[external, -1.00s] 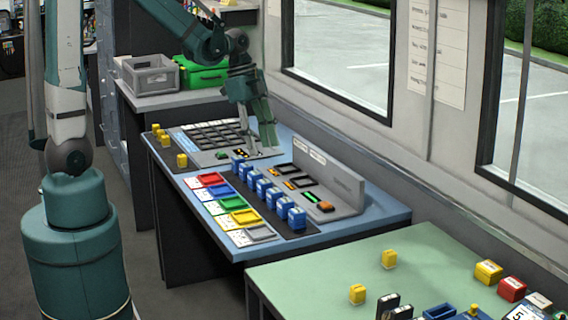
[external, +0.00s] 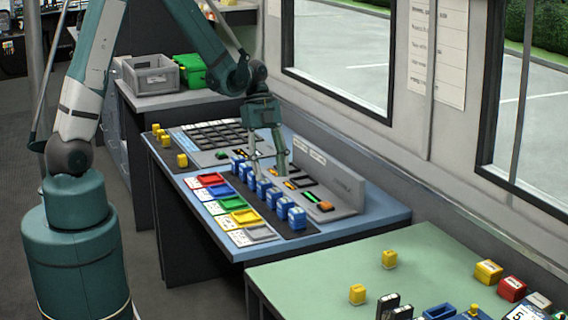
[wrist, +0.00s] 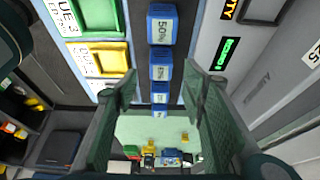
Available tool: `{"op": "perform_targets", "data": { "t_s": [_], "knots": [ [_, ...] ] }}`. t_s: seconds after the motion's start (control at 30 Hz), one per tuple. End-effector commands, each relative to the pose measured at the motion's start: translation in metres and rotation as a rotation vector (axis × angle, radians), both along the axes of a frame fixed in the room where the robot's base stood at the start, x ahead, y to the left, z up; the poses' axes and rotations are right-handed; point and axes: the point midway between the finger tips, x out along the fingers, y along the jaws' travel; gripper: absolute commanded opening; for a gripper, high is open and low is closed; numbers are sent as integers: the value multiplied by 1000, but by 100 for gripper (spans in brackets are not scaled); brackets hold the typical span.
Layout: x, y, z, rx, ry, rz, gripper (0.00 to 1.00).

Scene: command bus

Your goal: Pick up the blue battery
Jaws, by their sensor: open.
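Several blue batteries (external: 297,217) stand upright in a row on a dark strip on the blue desk. My gripper (external: 268,170) is open above the row, over its middle part, with one finger near the batteries and the other towards the grey console. In the wrist view, my gripper (wrist: 160,88) has its green fingers spread to either side of the row. The nearest blue battery (wrist: 161,25) there reads "50%"; others lie beyond it, their labels hard to read. Nothing is held. The finger hides part of the row in the external view.
Coloured trays, such as a yellow one (external: 245,216), line the left of the row. A grey console (external: 345,190) rises to its right. Yellow blocks (external: 181,160) stand at the desk's far left. A green table (external: 320,270) with loose objects is in front.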

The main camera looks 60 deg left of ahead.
Motion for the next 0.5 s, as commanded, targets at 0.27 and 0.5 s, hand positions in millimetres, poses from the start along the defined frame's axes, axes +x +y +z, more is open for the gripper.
{"op": "perform_targets", "data": {
  "t_s": [0.27, 0.5],
  "knots": [
    [0, 0, -1, -1, 0, -3, 41],
    [0, -2, -7, -1, 0, -3, 41]
  ]
}}
